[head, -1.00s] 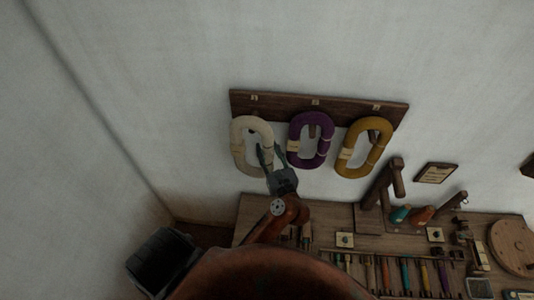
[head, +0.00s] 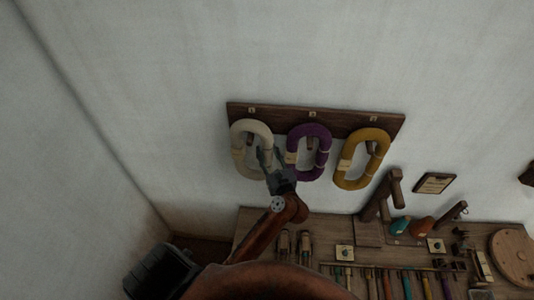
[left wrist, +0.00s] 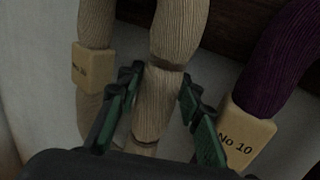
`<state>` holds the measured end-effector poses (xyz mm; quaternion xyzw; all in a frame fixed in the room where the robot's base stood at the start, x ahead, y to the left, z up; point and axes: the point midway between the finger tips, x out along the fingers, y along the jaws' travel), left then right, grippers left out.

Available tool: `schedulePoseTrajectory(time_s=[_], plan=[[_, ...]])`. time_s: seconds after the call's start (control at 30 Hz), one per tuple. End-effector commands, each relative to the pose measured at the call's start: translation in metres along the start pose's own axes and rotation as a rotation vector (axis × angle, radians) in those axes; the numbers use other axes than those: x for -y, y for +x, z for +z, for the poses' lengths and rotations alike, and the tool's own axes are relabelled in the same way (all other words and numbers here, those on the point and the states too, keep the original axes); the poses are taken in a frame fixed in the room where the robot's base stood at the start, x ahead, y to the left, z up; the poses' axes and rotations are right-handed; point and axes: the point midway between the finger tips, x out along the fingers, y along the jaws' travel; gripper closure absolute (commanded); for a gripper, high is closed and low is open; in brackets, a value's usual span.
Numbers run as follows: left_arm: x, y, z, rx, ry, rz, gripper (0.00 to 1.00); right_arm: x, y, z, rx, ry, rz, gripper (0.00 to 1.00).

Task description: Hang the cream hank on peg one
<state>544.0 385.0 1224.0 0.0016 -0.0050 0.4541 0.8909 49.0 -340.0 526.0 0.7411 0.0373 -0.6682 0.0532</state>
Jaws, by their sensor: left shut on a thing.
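The cream hank (head: 238,150) is an oval loop at the left end of the dark wooden peg board (head: 320,120). Peg one (head: 251,139), under the leftmost label, shows inside the upper part of the loop. I cannot tell whether the hank's weight rests on it. My left gripper (head: 268,157) is shut on the loop's right strand. In the left wrist view its green-padded fingers (left wrist: 160,95) lie on both sides of the cream strand (left wrist: 178,40). A paper tag (left wrist: 88,64) is on the other strand. My right gripper is not in view.
A purple hank (head: 322,150) hangs close to the right of my left gripper; its No 10 tag (left wrist: 242,138) is beside the right finger. A mustard hank (head: 378,160) hangs farther right. Below is a bench (head: 330,225) with several tools. The wall left of the board is bare.

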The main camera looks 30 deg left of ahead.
Motion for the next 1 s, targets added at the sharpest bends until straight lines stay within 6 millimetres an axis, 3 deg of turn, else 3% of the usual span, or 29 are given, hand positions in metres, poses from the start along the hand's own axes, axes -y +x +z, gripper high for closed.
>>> schedulePoseTrajectory(time_s=[0.4,0.43,0.7,1.0], plan=[[-0.0006,-0.001,-0.0098,-0.019,0.005,0.002,0.96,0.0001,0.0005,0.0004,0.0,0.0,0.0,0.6],[-0.0006,-0.001,-0.01,-0.019,0.005,0.002,0.66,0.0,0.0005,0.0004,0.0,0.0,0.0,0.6],[-0.0004,-0.0007,-0.0066,-0.013,0.003,0.001,0.48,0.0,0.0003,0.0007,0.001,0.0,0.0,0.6],[-0.0003,-0.0018,-0.0053,-0.01,0.003,0.001,0.47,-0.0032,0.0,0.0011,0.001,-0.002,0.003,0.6]])
